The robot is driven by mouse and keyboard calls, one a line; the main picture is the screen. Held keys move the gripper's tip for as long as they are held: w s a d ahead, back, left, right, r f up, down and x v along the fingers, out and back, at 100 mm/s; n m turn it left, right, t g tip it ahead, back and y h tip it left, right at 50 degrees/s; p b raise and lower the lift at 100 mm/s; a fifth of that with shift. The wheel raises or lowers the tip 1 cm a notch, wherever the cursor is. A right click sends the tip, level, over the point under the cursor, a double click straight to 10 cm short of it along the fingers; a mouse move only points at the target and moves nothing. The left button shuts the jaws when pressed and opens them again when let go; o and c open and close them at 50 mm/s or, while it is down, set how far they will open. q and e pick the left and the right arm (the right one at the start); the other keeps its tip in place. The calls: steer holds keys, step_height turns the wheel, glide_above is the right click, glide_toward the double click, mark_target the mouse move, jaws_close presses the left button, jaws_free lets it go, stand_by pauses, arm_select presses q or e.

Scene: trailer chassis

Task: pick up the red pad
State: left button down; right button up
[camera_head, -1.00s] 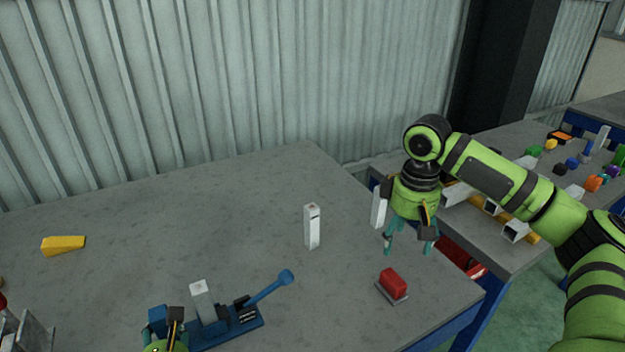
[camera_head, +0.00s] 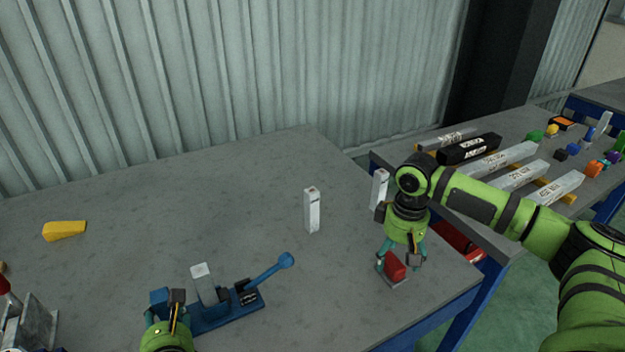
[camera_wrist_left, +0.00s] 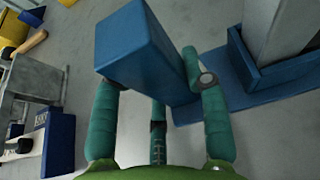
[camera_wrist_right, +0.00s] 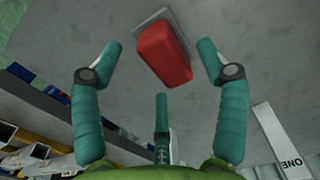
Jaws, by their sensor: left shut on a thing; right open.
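The red pad (camera_head: 394,267) is a small red block on a thin grey plate (camera_head: 397,282) near the table's right front edge. It also shows in the right wrist view (camera_wrist_right: 163,55). My right gripper (camera_head: 402,262) is open just above the pad, with its fingers on either side and apart from it in the right wrist view (camera_wrist_right: 163,60). My left gripper (camera_head: 165,312) is shut on a blue block (camera_wrist_left: 150,50) at the left end of the blue clamp fixture (camera_head: 225,309); the block also shows in the head view (camera_head: 158,297).
Two upright light metal bars (camera_head: 312,211) (camera_head: 379,189) stand behind the pad. A yellow wedge (camera_head: 64,231) lies at the far left. A second table (camera_head: 480,190) on the right holds several bars and coloured parts.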

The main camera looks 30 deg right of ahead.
mark_target(396, 259)
step_height(396, 259, down, 2)
steer(key=shift+f, duration=0.1)
steer(key=shift+c, duration=0.4)
steer(key=c, duration=1.4)
step_height(396, 259, up, 10)
steer(key=shift+r, duration=0.15)
